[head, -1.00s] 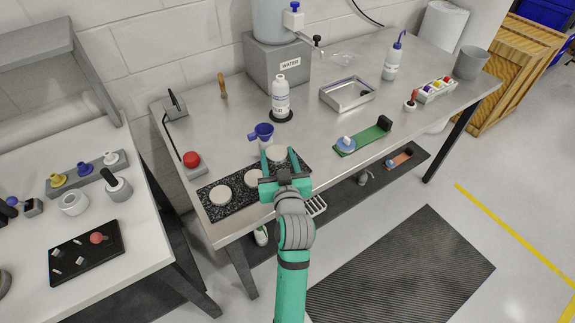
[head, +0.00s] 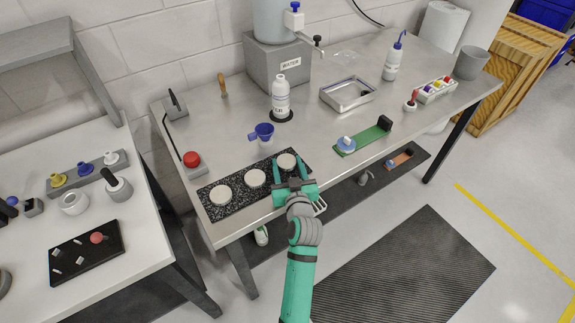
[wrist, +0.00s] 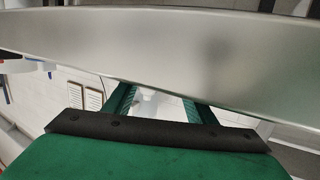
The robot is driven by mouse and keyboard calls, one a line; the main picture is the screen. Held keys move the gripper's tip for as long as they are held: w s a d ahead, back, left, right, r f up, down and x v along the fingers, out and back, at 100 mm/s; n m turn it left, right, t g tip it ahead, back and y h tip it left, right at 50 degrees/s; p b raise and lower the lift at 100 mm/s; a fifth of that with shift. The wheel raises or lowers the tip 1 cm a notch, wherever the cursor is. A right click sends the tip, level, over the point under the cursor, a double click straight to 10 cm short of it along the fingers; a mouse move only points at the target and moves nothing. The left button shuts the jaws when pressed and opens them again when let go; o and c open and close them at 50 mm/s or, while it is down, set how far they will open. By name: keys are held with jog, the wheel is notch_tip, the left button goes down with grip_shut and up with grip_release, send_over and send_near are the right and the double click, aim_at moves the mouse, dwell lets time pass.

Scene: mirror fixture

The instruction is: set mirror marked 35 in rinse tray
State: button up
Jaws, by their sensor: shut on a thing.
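My gripper (head: 290,168) is at the front right end of a black speckled slab (head: 238,190). A pale round disc (head: 287,161) shows between its fingertips, and the fingers appear shut on it. Two similar pale discs sit on the slab, one in the middle (head: 255,178) and one at the left (head: 220,195). No number can be read on any disc. A shallow metal tray (head: 328,101) stands farther back to the right, with a small dark item in it. In the wrist view, a broad grey surface (wrist: 210,55) hides the fingertips.
A blue cup (head: 263,131) lies behind the slab. A white bottle (head: 280,97) stands beyond it. A green board (head: 365,140) with a blue knob lies right of the gripper. Bare steel lies between slab and tray.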

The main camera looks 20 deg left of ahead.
jog(key=shift+f, duration=0.1)
jog(key=o, duration=1.2)
jog(key=shift+c, duration=0.2)
jog(key=shift+f, duration=0.1)
